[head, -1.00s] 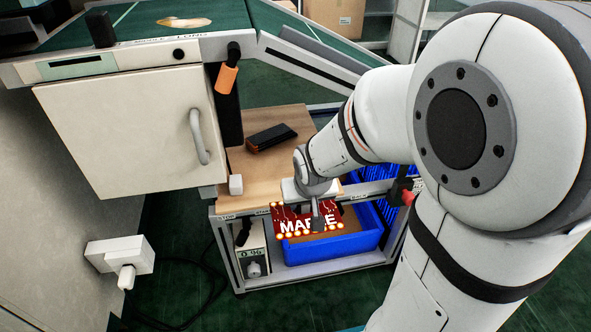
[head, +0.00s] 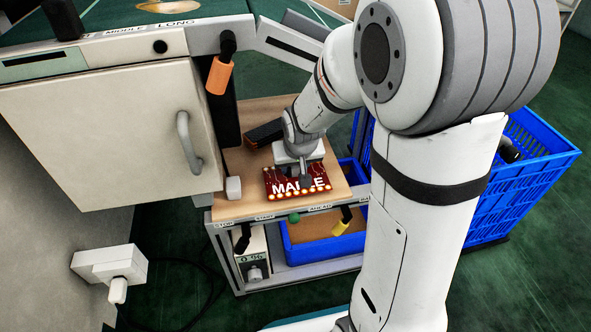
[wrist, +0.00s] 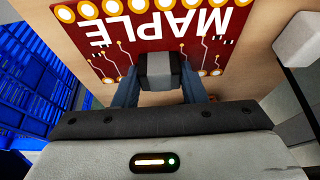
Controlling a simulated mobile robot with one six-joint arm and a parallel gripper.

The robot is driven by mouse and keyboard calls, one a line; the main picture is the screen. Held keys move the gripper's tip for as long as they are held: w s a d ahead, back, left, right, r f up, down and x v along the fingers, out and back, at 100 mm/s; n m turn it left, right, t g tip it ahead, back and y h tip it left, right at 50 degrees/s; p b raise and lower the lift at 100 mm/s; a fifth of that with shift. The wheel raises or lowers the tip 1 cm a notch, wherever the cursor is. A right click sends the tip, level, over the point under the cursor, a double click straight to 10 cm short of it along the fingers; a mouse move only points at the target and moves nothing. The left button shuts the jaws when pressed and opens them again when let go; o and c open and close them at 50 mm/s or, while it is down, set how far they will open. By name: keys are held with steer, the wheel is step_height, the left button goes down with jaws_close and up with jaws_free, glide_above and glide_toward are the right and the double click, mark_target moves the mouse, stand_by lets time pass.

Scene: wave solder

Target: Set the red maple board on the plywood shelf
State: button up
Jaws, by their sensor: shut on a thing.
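The red maple board (head: 275,186) has white MAPLE lettering and round gold pads along one edge. My gripper (head: 304,181) is shut on it at its middle. The board is over the front part of the plywood shelf (head: 238,160), near the front rail. I cannot tell whether it touches the wood. In the wrist view the board (wrist: 103,32) looks roughly flat, with its lettering upside down and the plywood (wrist: 258,58) behind it. The gripper fingers (wrist: 160,75) cover part of the board.
A dark block (head: 264,133) lies at the back of the plywood. A small white block (head: 233,188) is at its front left corner. A blue bin (head: 325,249) stands below and a blue crate (head: 520,185) stands to the right. A white cabinet (head: 110,130) borders the left.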

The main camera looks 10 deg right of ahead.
steer(key=shift+d+f, duration=0.1)
steer(key=shift+f, duration=0.6)
steer(key=shift+f, duration=0.1)
steer(key=o, duration=1.2)
steer(key=shift+f, duration=0.1)
steer(key=shift+c, duration=0.2)
steer(key=shift+r, duration=0.35)
steer(key=p+v, duration=0.3)
steer(key=v, duration=0.4)
steer(key=shift+s+r, duration=0.1)
steer(key=s+d+r+g, duration=0.1)
steer(key=s+r, duration=0.1)
steer(key=s, duration=0.6)
steer(key=s+d+r+g, duration=0.1)
steer(key=s+r+g, duration=0.1)
steer(key=s, duration=0.6)
steer(key=shift+d, duration=0.15)
steer(key=shift+s, duration=0.15)
